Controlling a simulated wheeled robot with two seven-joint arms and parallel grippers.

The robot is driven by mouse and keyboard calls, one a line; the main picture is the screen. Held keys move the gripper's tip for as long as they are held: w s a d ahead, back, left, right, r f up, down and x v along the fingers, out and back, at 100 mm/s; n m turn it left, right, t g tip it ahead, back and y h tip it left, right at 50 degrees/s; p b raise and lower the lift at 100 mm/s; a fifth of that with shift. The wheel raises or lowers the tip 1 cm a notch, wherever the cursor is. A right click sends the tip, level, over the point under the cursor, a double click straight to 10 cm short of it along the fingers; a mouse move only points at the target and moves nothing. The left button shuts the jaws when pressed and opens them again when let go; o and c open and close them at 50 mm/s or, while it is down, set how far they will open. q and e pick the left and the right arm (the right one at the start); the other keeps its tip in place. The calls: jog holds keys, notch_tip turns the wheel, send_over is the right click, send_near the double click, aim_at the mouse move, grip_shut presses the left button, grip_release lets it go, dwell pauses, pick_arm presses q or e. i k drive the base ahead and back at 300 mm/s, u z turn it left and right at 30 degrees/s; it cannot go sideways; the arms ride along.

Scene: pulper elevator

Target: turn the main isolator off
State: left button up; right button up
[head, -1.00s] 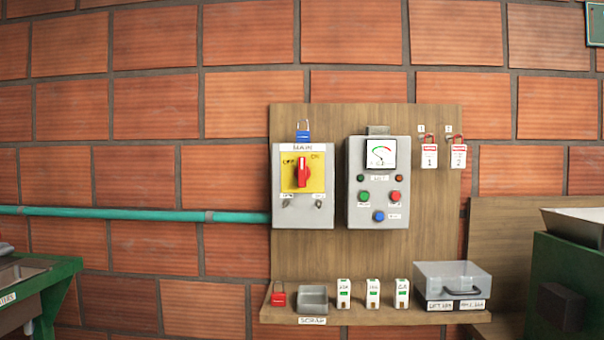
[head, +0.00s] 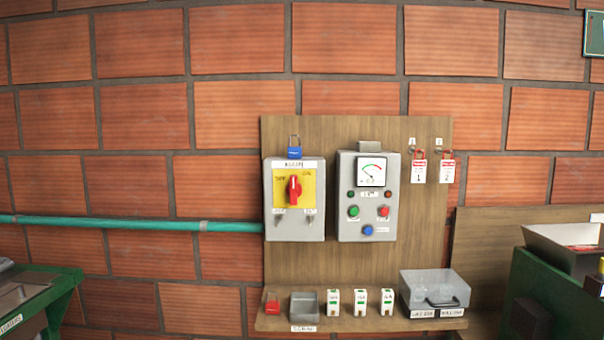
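The main isolator (head: 295,200) is a grey box on a wooden board, left of the control box. Its red rotary handle (head: 293,189) sits on a yellow plate and stands about upright, between lettering at the plate's upper left and upper right. The lettering is too small to read surely. A blue padlock (head: 294,150) stands on top of the box with its shackle up. Neither of my grippers shows in the head view.
A grey control box (head: 367,197) has a meter and buttons. Red padlocks with tags (head: 418,168) hang at right. The shelf below bears a red padlock (head: 271,304), a grey tray (head: 304,305), several white breakers (head: 360,302) and a clear-lidded box (head: 435,290). Green benches flank the board.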

aim_at(293, 189)
jog(key=z, duration=1.55)
jog(key=i, duration=0.85)
jog(key=u, duration=2.05)
